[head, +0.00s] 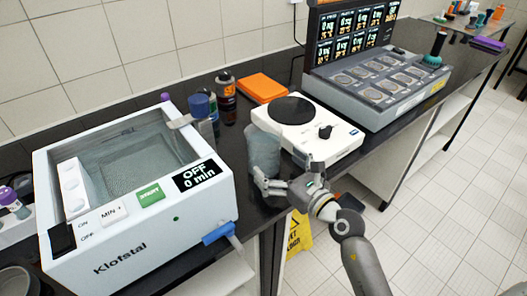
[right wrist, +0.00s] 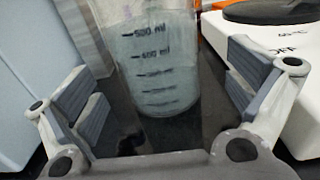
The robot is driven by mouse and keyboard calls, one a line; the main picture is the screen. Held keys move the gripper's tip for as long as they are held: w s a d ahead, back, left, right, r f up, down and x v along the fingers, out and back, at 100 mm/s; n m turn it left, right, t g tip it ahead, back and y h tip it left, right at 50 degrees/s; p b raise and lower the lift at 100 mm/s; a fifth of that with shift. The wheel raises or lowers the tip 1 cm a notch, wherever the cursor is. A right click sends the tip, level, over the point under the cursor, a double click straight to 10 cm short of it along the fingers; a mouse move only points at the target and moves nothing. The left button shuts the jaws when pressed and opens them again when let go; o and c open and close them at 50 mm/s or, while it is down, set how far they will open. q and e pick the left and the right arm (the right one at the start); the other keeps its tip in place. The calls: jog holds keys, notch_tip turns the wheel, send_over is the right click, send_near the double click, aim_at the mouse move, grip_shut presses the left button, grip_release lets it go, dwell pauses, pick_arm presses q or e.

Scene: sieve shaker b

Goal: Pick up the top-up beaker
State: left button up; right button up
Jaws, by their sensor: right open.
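The beaker (head: 263,150) is a clear, greyish graduated vessel standing upright on the black bench, between the white water bath and the hot plate. In the right wrist view the beaker (right wrist: 158,60) shows volume marks and stands ahead of and between the finger pads. My right gripper (head: 270,181) is at the beaker's near side in the head view; its fingers (right wrist: 160,88) are spread with a gap on each side of the beaker. My left gripper is not in view.
The white Klofstal bath (head: 150,215) stands close on the left, with a blue-handled tap (head: 218,233). The hot plate (head: 325,140) is close on the right. Bottles (head: 226,98) and an orange box (head: 262,88) stand behind. A grey multi-position unit (head: 385,90) is farther right.

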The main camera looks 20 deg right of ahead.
aim_at(264, 138)
jog(key=p+x, duration=0.1)
jog(key=x, duration=0.4)
jog(key=shift+w+a+r, duration=0.15)
jog(key=shift+a, duration=0.05)
jog(key=shift+c, duration=0.7)
jog(key=c, duration=1.4)
jog(key=shift+r, duration=0.1)
